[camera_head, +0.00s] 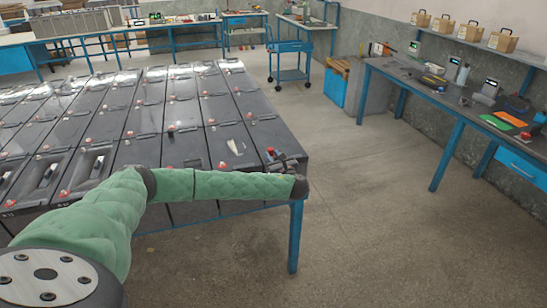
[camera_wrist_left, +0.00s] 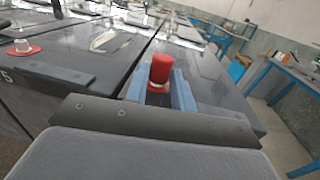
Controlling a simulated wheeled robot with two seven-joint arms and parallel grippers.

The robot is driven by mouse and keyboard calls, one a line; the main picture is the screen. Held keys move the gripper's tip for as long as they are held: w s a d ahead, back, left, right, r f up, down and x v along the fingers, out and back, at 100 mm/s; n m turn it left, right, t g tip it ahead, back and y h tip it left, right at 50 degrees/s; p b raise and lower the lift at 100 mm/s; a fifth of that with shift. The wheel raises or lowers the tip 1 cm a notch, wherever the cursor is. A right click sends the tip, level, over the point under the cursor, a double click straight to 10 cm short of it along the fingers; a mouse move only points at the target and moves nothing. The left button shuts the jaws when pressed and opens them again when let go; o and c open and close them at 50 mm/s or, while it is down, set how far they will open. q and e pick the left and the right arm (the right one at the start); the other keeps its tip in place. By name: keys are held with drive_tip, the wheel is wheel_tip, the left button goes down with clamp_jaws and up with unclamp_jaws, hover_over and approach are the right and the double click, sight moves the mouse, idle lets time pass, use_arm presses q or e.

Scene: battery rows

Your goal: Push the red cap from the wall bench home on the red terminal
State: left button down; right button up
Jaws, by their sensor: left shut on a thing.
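My left gripper (camera_head: 284,160) is over the near right corner of the battery rows (camera_head: 180,150). In the left wrist view its two blue fingers (camera_wrist_left: 160,90) are shut on the red cap (camera_wrist_left: 160,70), which stands upright between them. The cap also shows small in the head view (camera_head: 270,151). A pale edge shows under the cap; whether it touches a terminal there is hidden by the fingers. A bare metal post with a red ring (camera_wrist_left: 22,48) stands on the neighbouring battery to the left. My right gripper is not in view.
The wall bench (camera_head: 425,92) runs along the right, with tools and orange and green mats (camera_head: 502,120). A blue cart (camera_head: 290,60) stands behind. A white slip (camera_head: 235,147) lies on a battery. The floor between the batteries and bench is clear.

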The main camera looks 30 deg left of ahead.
use_arm(q)
drive_tip(key=shift+f, duration=0.4)
idle(0.6)
drive_tip(key=c, duration=0.6)
unclamp_jaws()
drive_tip(key=shift+r, duration=0.2)
drive_tip(key=shift+r+p, duration=2.7)
drive_tip(key=shift+r, duration=0.65)
